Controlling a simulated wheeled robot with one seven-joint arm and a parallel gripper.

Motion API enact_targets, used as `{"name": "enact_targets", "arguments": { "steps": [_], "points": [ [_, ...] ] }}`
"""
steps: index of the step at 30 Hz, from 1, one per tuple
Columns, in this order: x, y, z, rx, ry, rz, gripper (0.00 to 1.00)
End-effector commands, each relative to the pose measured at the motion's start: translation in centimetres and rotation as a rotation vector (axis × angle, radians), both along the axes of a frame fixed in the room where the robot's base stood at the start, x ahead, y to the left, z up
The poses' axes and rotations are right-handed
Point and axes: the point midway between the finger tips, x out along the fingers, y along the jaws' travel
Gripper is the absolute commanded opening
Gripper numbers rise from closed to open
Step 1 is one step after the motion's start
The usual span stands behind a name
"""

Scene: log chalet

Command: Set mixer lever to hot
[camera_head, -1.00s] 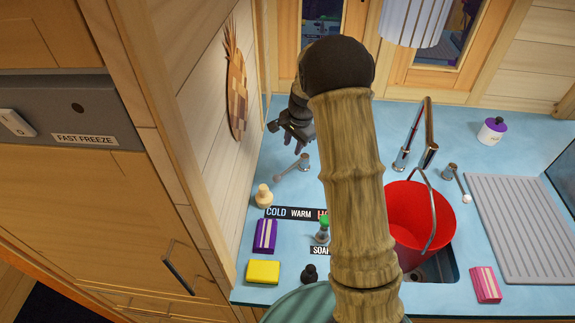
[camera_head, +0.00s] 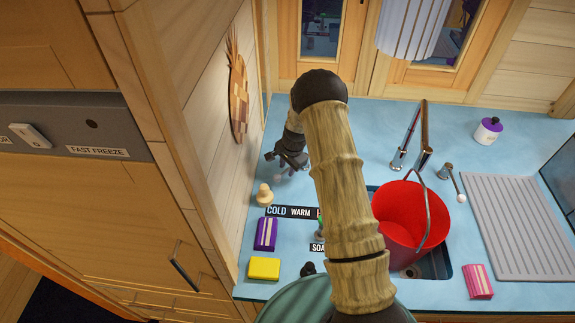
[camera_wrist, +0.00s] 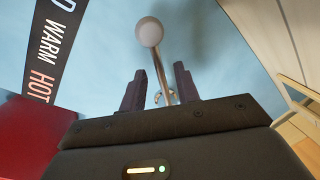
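The mixer lever is a thin metal rod with a pale ball end. In the wrist view the lever (camera_wrist: 160,68) lies between my gripper's (camera_wrist: 160,82) two dark fingers, which are apart, with the ball beyond their tips. I cannot tell whether either finger touches it. In the head view my gripper (camera_head: 273,157) is over the lever and hides most of it; the ball (camera_head: 278,177) shows just below. The label strip (camera_head: 290,212) reads COLD, WARM, with HOT mostly behind my arm. The wrist view shows WARM and HOT on the strip (camera_wrist: 48,50).
A red bucket (camera_head: 395,220) stands in the sink, with a tap (camera_head: 424,140) behind it. A second ball-ended lever (camera_head: 452,180) is to the right. A wooden knob (camera_head: 264,195), purple sponge (camera_head: 266,234) and yellow sponge (camera_head: 264,268) lie near the left wall.

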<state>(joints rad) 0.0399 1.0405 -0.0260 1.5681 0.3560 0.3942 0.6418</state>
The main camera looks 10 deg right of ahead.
Motion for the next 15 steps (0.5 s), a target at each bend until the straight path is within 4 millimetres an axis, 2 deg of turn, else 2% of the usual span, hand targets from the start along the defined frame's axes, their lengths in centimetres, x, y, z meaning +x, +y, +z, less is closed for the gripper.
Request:
{"name": "enact_targets", "arguments": {
  "steps": [6,11,15],
  "points": [
    [0.03,0.0,-0.02,0.001,-0.001,0.0,0.32],
    [0.02,0.0,-0.01,0.001,-0.001,0.0,0.02],
    [0.03,0.01,0.01,0.001,-0.001,0.0,0.0]
  ]
}}
